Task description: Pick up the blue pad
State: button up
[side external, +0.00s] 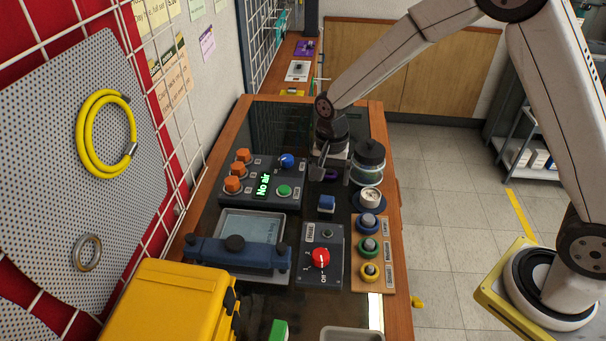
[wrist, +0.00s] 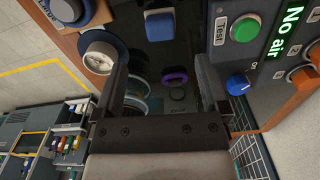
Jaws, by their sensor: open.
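The blue pad (side external: 326,203) is a small blue block on the dark bench top, between the "No air" panel and the gauge. In the wrist view the blue pad (wrist: 159,25) shows at the top, just beyond the finger ends. My gripper (side external: 318,172) is low over the bench, on the far side of the pad and apart from it. In the wrist view my gripper (wrist: 161,75) has its two fingers wide apart with nothing held between them. A purple ring (wrist: 174,76) shows in the gap, lying lower on the bench.
A jar with a dark lid (side external: 369,155) and a white gauge (side external: 370,197) stand close to the right. The control panel (side external: 262,195) with orange knobs is at the left. The red-knob box (side external: 320,257) and a board of coloured rings (side external: 385,275) lie in front.

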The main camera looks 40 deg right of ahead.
aim_at(327, 198)
jog(key=shift+f, duration=0.15)
jog(key=shift+f, duration=1.15)
jog(key=shift+f, duration=0.1)
jog(key=shift+a+f, duration=0.1)
jog(key=shift+f, duration=2.4)
grip_shut()
jog(key=shift+r, duration=0.15)
